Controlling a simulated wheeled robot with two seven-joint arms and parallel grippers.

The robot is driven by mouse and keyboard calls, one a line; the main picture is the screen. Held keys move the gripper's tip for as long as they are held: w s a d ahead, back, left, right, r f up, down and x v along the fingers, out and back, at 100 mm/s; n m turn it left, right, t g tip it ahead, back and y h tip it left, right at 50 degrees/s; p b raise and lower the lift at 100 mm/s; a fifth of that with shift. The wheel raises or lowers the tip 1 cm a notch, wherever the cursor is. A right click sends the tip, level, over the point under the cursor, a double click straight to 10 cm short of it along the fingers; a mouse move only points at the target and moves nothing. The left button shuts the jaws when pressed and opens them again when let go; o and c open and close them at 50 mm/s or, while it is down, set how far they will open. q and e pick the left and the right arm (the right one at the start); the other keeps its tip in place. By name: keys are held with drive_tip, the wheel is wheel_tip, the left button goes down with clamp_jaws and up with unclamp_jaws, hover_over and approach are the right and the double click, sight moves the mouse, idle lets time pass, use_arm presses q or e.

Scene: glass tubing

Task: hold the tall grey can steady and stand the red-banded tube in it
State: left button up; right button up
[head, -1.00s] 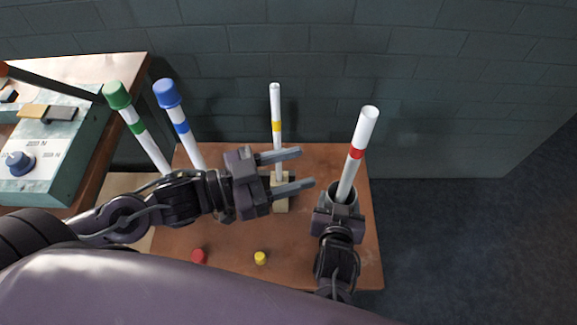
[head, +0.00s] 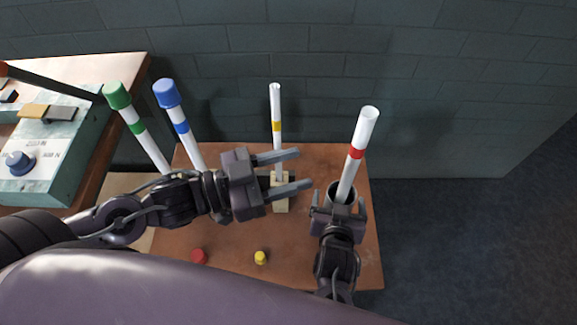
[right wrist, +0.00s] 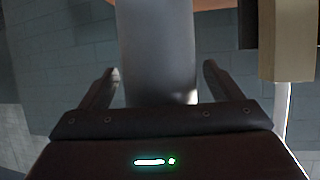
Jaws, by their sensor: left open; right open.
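The red-banded tube (head: 349,173) stands in the tall grey can (head: 335,192), leaning slightly to the right in the head view. The can is at the right of the brown table and also fills the middle of the right wrist view (right wrist: 156,55). My right gripper (head: 340,198) is open, with its fingers on either side of the can; gaps show between fingers and can in the right wrist view (right wrist: 160,80). My left gripper (head: 305,169) is open and empty, left of the can, above the table and near the yellow-banded tube. The tube's lower end is hidden inside the can.
The yellow-banded tube (head: 276,110) stands in a pale block (head: 281,196). Green-capped (head: 136,125) and blue-capped (head: 181,125) tubes stand at the left. A red cap (head: 199,256) and yellow cap (head: 260,257) lie in front. A wall closes off the back.

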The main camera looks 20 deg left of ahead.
drive_tip(key=shift+s, duration=0.1)
drive_tip(key=v, duration=1.2)
